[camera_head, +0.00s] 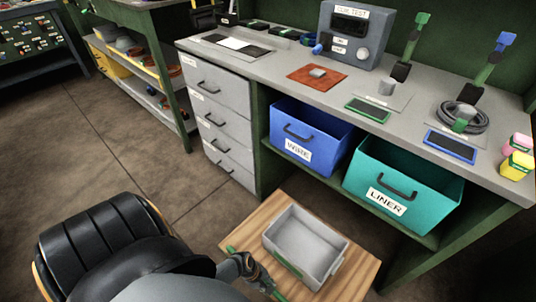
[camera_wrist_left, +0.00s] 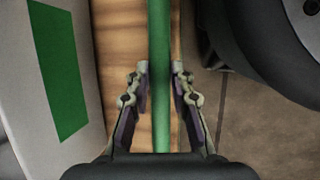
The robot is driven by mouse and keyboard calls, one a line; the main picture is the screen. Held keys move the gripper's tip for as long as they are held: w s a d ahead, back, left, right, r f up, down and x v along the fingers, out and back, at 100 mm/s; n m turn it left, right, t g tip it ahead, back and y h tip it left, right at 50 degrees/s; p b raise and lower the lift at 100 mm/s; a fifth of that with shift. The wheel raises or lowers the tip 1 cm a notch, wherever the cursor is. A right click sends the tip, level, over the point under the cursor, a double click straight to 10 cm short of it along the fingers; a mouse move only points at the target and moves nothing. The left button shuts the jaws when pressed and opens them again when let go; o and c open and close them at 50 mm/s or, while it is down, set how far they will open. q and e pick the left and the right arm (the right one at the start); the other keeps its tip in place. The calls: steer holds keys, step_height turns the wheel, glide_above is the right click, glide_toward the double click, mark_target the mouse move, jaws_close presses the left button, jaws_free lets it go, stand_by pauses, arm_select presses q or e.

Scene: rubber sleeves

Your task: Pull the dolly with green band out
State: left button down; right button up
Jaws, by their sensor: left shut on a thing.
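The dolly is a low wooden board (camera_head: 345,282) on the floor in front of the bench. A grey bin (camera_head: 305,245) with a green band (camera_head: 288,265) sits on it. A thin green bar runs along its near side. My left gripper (camera_head: 262,280) is at this bar, with its arm coming in from the lower left. In the left wrist view, its fingers (camera_wrist_left: 159,85) stand on both sides of the green bar (camera_wrist_left: 158,35) and are shut on it. The banded bin wall (camera_wrist_left: 62,70) is to the left. My right gripper is not in view.
The bench (camera_head: 300,80) stands behind, with a blue WIRE bin (camera_head: 330,128) and a teal LINER bin (camera_head: 430,190) on its shelf, close behind the dolly. A drawer unit (camera_head: 222,110) is to their left. Open floor (camera_head: 110,150) lies left of the dolly.

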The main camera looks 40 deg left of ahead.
arm_select(q)
steer(key=c, duration=1.2)
jaws_free()
steer(key=shift+o, duration=0.2)
steer(key=v, duration=0.8)
steer(key=shift+w, duration=0.15)
